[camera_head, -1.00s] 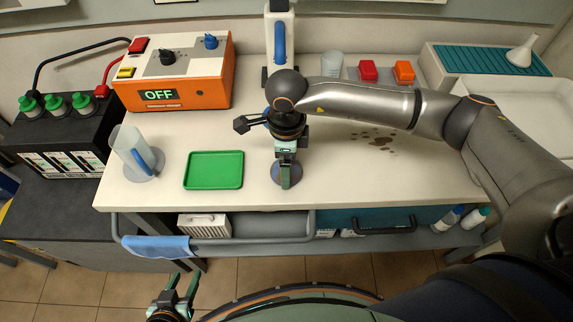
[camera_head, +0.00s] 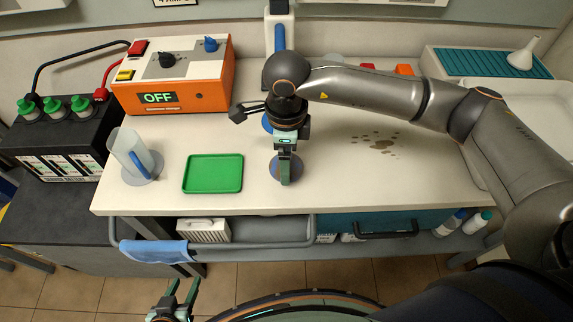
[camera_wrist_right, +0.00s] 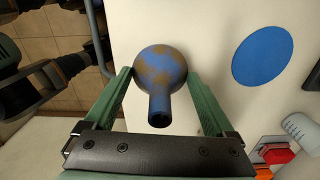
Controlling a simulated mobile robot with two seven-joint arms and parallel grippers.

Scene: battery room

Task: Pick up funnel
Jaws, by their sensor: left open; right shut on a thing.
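The white funnel (camera_head: 523,55) stands wide end down on a ribbed teal mat (camera_head: 478,62) at the back right. My right gripper (camera_head: 285,178) is far to its left, pointing down near the table's front middle. In the right wrist view its green fingers (camera_wrist_right: 159,76) are shut on a round blue bulb with brown patches and a short neck (camera_wrist_right: 160,108). In the head view the bulb is mostly hidden behind the fingers; I cannot tell whether it touches the table. My left gripper (camera_head: 178,292) is open and empty, low in front of the table.
A green tray (camera_head: 213,174) and a clear jug with a blue handle (camera_head: 133,156) are on the table's left. An orange box reading OFF (camera_head: 172,76) stands behind. A blue disc (camera_wrist_right: 262,52) is beside the bulb. Brown spots (camera_head: 377,143) mark the table's right half.

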